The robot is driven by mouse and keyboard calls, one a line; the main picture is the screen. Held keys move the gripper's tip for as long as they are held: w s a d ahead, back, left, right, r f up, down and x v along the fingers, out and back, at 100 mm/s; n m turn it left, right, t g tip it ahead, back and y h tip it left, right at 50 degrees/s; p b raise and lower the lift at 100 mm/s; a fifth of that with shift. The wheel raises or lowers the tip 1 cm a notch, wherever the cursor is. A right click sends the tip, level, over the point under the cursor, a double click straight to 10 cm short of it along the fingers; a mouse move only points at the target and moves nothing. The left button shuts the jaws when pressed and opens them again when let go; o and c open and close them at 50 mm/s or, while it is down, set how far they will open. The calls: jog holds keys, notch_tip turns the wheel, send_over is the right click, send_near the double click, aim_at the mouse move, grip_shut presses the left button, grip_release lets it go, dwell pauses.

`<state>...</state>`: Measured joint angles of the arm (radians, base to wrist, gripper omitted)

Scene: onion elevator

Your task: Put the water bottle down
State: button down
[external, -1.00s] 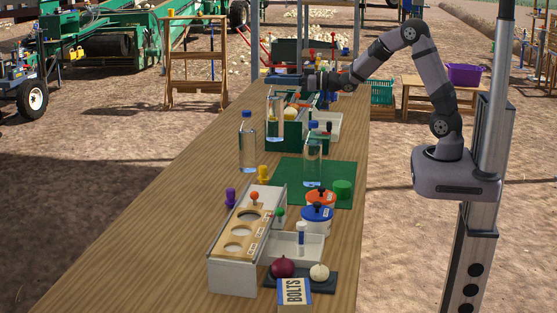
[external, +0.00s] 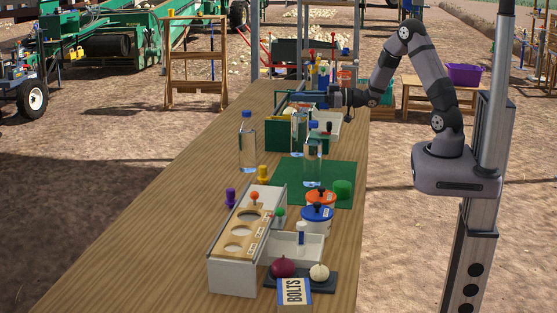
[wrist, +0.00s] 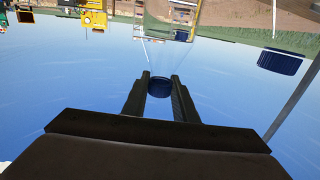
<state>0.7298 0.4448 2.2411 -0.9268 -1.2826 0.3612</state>
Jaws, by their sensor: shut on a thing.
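My gripper (external: 326,99) is over the far part of the table, behind the green mat (external: 335,169). It is shut on a clear water bottle by its dark blue cap. In the wrist view the cap (wrist: 159,86) sits between my two fingers (wrist: 160,98), with the clear body beyond it. In the external view the held bottle is hard to make out among the things behind.
A green box (external: 280,136) and a white tray (external: 328,122) lie near my gripper. Orange-lidded (external: 321,197) and blue-lidded (external: 317,215) tubs stand nearer. A grey rack (external: 232,272), red onion (external: 283,267) and white onion (external: 319,273) are in front. The left wood is clear.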

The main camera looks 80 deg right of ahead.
aim_at(300, 114)
jog(key=shift+f+p, duration=0.3)
jog(key=shift+f, duration=3.05)
jog(key=c, duration=1.4)
grip_release()
jog(key=shift+c, duration=0.2)
jog(key=shift+r, duration=0.2)
jog(key=s+d+b, duration=0.1)
jog(key=s+b, duration=0.2)
jog(key=s, duration=0.9)
jog(key=shift+d, duration=0.35)
jog(key=shift+w, duration=0.1)
